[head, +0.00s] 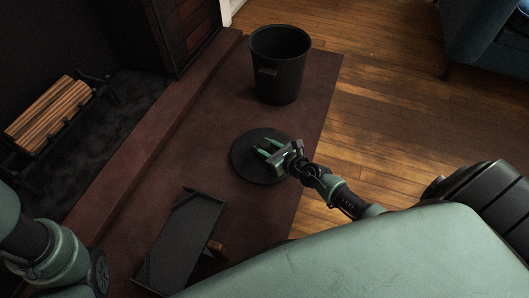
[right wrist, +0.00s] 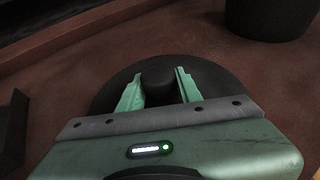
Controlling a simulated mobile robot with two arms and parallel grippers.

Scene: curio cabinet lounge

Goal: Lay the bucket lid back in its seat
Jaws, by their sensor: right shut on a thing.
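The bucket (head: 279,75) is black and stands upright and open-topped on the dark red hearth slab. The bucket lid (head: 242,163) is a round black disc, apart from the bucket and nearer to me. My right gripper (head: 266,152) is over the lid. In the right wrist view, the two green fingers (right wrist: 158,90) stand either side of the dark knob at the middle of the lid (right wrist: 215,82) and are shut on it. I cannot tell whether the lid rests on the slab or is just above it. My left gripper is out of view.
A black tray-like piece (head: 182,243) with a brown wooden part lies at the front of the slab (head: 215,105). A grate with split logs (head: 45,112) stands at the left. Wood floor (head: 385,120) is free at the right, with a blue seat (head: 490,45) beyond.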

